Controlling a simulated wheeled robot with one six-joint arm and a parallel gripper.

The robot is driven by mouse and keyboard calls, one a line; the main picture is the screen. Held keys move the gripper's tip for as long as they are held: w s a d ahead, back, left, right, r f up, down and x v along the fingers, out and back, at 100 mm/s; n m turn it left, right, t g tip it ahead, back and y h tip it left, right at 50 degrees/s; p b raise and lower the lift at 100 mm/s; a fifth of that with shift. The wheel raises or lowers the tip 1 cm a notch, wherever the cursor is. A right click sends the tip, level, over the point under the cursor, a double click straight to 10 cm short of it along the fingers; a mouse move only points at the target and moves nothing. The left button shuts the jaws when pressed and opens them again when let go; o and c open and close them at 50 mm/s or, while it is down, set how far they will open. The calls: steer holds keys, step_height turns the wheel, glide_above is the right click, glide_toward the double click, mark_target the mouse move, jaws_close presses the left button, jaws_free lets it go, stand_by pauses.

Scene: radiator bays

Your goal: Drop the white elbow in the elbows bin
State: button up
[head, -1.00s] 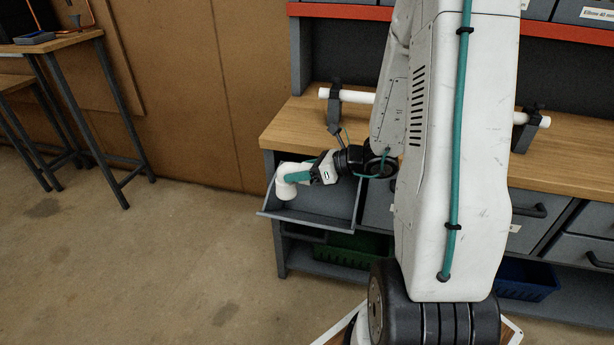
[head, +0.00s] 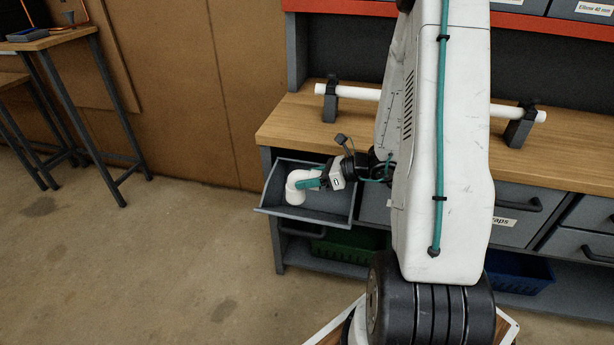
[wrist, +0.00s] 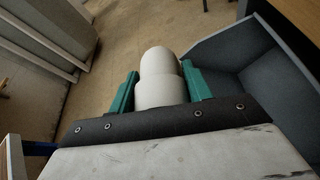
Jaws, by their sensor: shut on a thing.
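The white elbow (head: 297,187) is in my gripper (head: 312,183) in the head view. It also shows between the teal fingers in the wrist view (wrist: 160,80), where my gripper (wrist: 160,88) is shut on it. The elbow is over the open grey bin (head: 333,203) that is pulled out at the left end of the workbench. In the wrist view the bin (wrist: 262,70) lies to the right of the elbow. The bin shows no label in these frames. The head view does not clearly show how high the elbow is above the bin floor.
A white pipe (head: 440,105) rests in black holders on the wooden bench top (head: 283,122). Closed grey drawers (head: 511,214) lie right of the bin. A green crate (head: 345,245) and a blue crate (head: 520,278) sit on the shelf below. Open floor (head: 150,270) lies to the left.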

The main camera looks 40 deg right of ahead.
steer(key=shift+w+d+f, duration=0.35)
steer(key=shift+d+f, duration=0.1)
steer(key=shift+f, duration=0.2)
steer(key=shift+w+d+f, duration=0.35)
steer(key=shift+d+f, duration=0.1)
steer(key=shift+f, duration=0.25)
steer(key=shift+w+d+f, duration=0.35)
steer(key=shift+d+f, duration=0.1)
steer(key=shift+f, duration=0.2)
steer(key=o, duration=1.1)
steer(key=shift+v, duration=3.9)
steer(key=shift+r, duration=0.1)
